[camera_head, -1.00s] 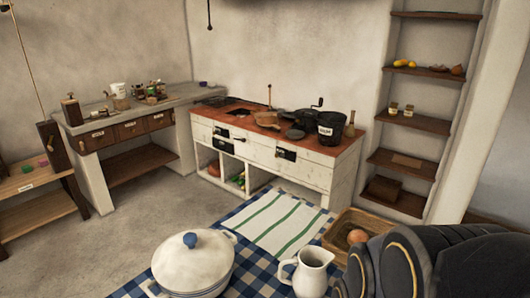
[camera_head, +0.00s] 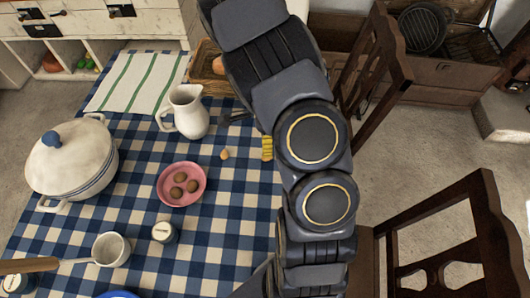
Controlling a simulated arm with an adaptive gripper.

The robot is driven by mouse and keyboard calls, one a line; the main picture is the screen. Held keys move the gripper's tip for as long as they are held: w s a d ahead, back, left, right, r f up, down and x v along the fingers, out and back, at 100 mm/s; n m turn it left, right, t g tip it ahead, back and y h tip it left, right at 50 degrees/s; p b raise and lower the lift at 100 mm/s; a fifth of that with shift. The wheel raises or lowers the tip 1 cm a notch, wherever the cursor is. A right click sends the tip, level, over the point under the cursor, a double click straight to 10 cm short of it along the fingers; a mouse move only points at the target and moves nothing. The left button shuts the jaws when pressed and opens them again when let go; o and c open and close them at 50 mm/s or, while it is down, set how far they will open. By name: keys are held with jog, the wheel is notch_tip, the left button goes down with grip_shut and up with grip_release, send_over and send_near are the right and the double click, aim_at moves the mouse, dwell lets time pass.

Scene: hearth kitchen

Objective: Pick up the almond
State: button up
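A small, light-brown, pointed thing that looks like the almond (camera_head: 224,154) lies on the blue-and-white checked tablecloth (camera_head: 228,215). It is right of a pink bowl (camera_head: 182,184) that holds three round brown nuts. My arm rises through the picture to the right of the almond and hides part of the table. A dark tip that appears to belong to my gripper (camera_head: 236,117) shows left of the arm, just above the almond in the picture and apart from it. The rest of the gripper is hidden behind the arm, so its opening does not show.
A white jug (camera_head: 185,112) stands up and left of the almond. A lidded pot (camera_head: 72,160), a small jar (camera_head: 163,232) and a ladle (camera_head: 110,250) are farther left. A basket (camera_head: 206,66) is behind. Wooden chairs (camera_head: 455,235) stand at right.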

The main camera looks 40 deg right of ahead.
jog(key=shift+a+f, duration=0.1)
jog(key=shift+f, duration=3.65)
jog(key=shift+c, duration=0.3)
jog(key=c, duration=0.7)
